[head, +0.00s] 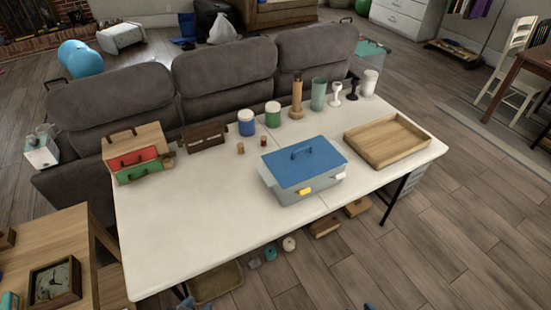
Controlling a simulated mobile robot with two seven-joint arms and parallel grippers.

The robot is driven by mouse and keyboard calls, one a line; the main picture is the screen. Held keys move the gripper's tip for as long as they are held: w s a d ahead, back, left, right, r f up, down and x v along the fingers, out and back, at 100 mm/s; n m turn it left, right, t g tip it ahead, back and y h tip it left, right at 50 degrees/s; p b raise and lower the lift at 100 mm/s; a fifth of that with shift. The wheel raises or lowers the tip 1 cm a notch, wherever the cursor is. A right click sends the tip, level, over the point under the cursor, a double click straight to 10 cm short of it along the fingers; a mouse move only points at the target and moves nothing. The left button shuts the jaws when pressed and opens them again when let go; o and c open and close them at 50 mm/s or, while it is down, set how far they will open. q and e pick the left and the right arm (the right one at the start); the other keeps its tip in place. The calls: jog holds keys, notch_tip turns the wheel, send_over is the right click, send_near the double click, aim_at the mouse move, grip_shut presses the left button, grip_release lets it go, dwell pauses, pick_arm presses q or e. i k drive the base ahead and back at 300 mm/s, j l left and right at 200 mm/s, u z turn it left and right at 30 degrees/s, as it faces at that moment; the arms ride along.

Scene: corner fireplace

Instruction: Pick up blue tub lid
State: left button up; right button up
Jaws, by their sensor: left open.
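The blue tub lid (304,158) lies on a grey tub (296,190) on the white table, right of its middle. The lid has a raised blue handle on top. A yellow latch shows on the tub's front and a pale one at its right end. My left gripper (196,304) is open, with only small tips showing at the bottom edge, well away from the lid. Small blue tips of my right gripper (361,307) barely show at the bottom edge; whether it is open is unclear.
A wooden tray (388,141) stands right of the tub. Blue (246,123) and green (273,114) canisters and several tall vessels line the back edge. Red and green cases (137,163) stand at the left. The white table's (190,230) front left is clear. A grey sofa stands behind.

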aim_at(294, 164)
jog(key=l+u, duration=0.1)
jog(key=u, duration=0.3)
jog(key=l+u, duration=0.1)
jog(key=u, duration=0.3)
jog(key=l+u, duration=0.1)
jog(key=u, duration=0.25)
jog(key=l+u, duration=0.1)
jog(key=u, duration=0.3)
jog(key=l+u, duration=0.45)
jog(key=k+l+u, duration=0.2)
jog(key=l+u, duration=0.3)
jog(key=k+l+u, duration=0.3)
jog(key=l, duration=0.15)
jog(key=k+l+u, duration=0.45)
jog(key=k+l, duration=0.6)
jog(key=k, duration=0.15)
